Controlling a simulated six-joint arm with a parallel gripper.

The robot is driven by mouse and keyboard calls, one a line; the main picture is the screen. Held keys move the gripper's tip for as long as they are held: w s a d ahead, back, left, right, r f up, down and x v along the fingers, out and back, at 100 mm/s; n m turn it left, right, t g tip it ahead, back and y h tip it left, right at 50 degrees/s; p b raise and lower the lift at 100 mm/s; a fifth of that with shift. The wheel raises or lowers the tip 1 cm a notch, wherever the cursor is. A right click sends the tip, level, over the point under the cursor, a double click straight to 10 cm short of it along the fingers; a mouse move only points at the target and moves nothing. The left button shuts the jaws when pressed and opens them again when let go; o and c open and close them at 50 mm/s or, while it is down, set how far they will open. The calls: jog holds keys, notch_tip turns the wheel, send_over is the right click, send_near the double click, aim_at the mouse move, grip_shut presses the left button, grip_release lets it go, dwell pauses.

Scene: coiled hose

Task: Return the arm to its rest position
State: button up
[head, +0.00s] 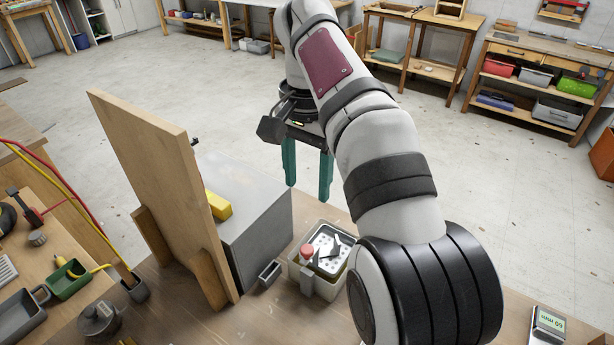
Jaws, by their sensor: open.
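My arm comes in from the lower right of the head view and reaches up and away over the bench. My gripper (309,170) hangs at its far end, with two teal fingers pointing down and a gap between them. The gripper is open, and nothing shows between the fingers. It is beyond the grey box and the white tub, with the floor behind it. No coiled hose is clearly seen; a red and a yellow line (62,192) run along the left edge.
An upright wooden board (150,170) stands left of a grey box (262,235) bearing a yellow block (218,205). A white tub (318,285) with a red-topped item is near the arm. A small device (547,324) lies lower right. Open floor and shelves lie beyond.

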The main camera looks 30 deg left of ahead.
jog(key=shift+d, duration=0.1)
jog(key=s+d+f+m, duration=0.1)
jog(key=s+d, duration=0.2)
jog(key=d, duration=0.8)
jog(key=s+d+f+m, duration=0.1)
jog(key=s+d+m, duration=0.1)
jog(key=d, duration=0.9)
jog(key=s+d+f+m+y, duration=0.1)
jog(key=s+d+f, duration=0.3)
jog(key=s, duration=0.3)
jog(key=s+d+f+m, duration=0.1)
jog(key=s+d+f, duration=0.3)
jog(key=s+f, duration=0.2)
jog(key=shift+s+d+m+y, duration=0.2)
jog(key=shift+s+m+y, duration=0.1)
jog(key=shift+s+y, duration=0.1)
